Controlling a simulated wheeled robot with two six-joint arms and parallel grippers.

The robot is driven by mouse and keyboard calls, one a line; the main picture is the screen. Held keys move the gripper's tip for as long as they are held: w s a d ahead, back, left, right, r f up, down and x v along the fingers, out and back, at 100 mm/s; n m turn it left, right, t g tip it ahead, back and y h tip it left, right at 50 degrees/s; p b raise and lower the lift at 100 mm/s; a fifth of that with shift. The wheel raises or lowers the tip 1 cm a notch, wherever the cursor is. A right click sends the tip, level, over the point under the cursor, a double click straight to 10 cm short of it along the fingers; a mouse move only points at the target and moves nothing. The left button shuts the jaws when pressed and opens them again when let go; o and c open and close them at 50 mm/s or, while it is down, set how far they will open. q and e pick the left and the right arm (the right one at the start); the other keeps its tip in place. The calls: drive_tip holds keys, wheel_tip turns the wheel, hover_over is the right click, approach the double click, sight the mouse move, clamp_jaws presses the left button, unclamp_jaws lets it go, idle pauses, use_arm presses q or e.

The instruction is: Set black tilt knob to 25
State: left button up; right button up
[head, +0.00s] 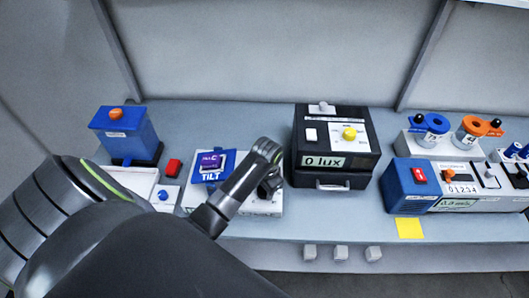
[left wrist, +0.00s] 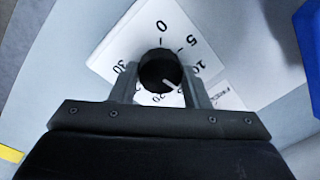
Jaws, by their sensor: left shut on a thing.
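The black tilt knob (left wrist: 160,70) sits on a white dial plate (left wrist: 125,40) in the left wrist view. Its white pointer line points to the lower right, past the 10 mark, roughly toward the partly hidden 15. The marks 0, 5, 10, 20 and 30 show; the 25 area is hidden by a finger. My left gripper (left wrist: 160,80) has one finger on each side of the knob and is shut on it. In the head view my left gripper (head: 269,172) is over the white TILT box (head: 262,207) and hides the knob. My right gripper is not in view.
A blue TILT sign (head: 210,177) stands left of the gripper. A black lux box (head: 335,145) is close on the right. A red button (head: 173,167) and a blue box (head: 125,132) are to the left. A yellow note (head: 409,228) lies near the front edge.

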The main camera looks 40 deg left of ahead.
use_arm(q)
drive_tip(key=m, duration=0.4)
drive_tip(key=shift+m, duration=0.3)
drive_tip(key=m, duration=0.5)
drive_tip(key=shift+a+t, duration=0.1)
drive_tip(key=shift+t, duration=0.2)
drive_tip(key=m, duration=0.5)
drive_tip(key=shift+h, duration=0.4)
drive_tip(key=m, duration=0.4)
drive_tip(key=shift+a+m, duration=0.1)
drive_tip(key=shift+m, duration=0.2)
drive_tip(key=o, duration=1)
